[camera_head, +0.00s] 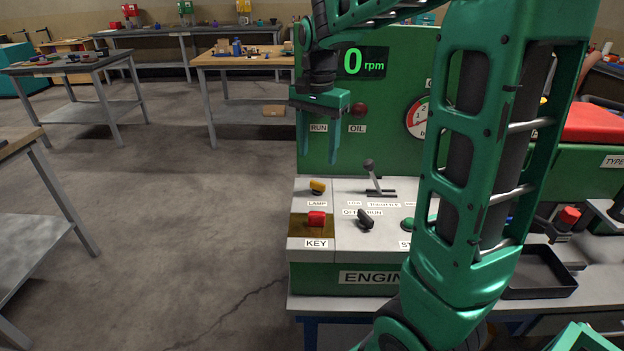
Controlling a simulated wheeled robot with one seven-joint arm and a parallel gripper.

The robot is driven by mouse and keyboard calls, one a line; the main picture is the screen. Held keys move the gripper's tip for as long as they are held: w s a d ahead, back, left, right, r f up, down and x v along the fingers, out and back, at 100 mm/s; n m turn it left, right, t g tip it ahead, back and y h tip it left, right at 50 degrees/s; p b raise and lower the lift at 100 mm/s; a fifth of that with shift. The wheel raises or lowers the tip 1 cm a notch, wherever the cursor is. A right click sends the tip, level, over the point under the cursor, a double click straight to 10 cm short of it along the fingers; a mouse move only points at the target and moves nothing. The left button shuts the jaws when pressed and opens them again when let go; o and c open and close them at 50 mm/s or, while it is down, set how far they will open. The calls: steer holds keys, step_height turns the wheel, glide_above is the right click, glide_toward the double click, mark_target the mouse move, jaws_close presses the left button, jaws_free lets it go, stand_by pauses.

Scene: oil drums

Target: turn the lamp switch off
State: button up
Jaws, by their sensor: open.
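The lamp switch (317,186) is a small yellow knob on the light top panel of a green engine console (370,277), just above the label LAMP. Its exact turned position is too small to tell. My gripper (319,155) is green and points down with its two fingers apart and empty. It hangs in front of the console's upright back panel, above the lamp switch in the picture, and is not seen touching it.
Near the lamp switch are a red key switch (316,218), a black OFF/RUN knob (365,219) and a throttle lever (373,177). My arm covers the console's right part. A black tray (541,284) lies at right. Open floor (190,200) is at left.

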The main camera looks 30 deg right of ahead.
mark_target(317, 182)
step_height(317, 182, down, 9)
steer(key=shift+r, duration=0.1)
stand_by(0.3)
